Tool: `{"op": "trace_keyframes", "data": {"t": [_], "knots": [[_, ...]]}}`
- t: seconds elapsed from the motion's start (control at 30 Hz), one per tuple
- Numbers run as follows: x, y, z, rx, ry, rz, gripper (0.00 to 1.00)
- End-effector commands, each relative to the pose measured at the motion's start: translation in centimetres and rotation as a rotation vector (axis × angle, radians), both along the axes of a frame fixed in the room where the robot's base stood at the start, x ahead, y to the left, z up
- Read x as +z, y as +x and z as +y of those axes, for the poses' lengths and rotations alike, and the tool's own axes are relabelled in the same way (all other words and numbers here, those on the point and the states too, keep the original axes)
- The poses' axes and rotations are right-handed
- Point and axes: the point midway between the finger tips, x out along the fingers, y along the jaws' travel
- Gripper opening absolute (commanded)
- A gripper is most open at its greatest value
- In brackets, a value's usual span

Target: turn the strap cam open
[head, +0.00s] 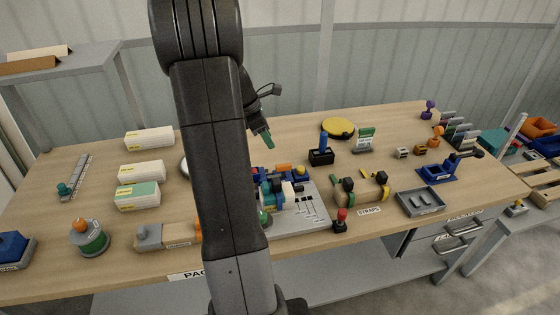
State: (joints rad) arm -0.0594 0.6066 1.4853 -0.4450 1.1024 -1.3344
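A wooden strap block (366,191) with black knobs, a green strap and a yellow strap stands right of centre on the bench, behind a "STRAPS" label (369,211). I cannot make out which part of it is the strap cam or how it is turned. My gripper (268,140) hangs above the middle of the bench, left of the strap block and apart from it. Its narrow green tip points down. My arm hides part of the gripper, and whether the fingers are open or shut does not show.
A grey plate with a blue device (300,217) stands left of the strap block. A red-knobbed switch (340,222) and a grey tray (421,203) flank the block in front. A blue lever (322,150) and a yellow disc (338,128) stand behind. My arm hides the bench's middle left.

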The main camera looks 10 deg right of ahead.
Motion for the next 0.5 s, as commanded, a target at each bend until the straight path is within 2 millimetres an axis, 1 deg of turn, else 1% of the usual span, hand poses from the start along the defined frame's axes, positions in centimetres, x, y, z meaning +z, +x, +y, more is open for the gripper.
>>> {"op": "trace_keyframes", "data": {"t": [0.3,0.5], "knots": [[-6.2,-0.1,-2.6,-0.003,0.002,0.005,0.38],[-9.4,0.0,-3.9,-0.002,0.001,0.003,0.38]]}}
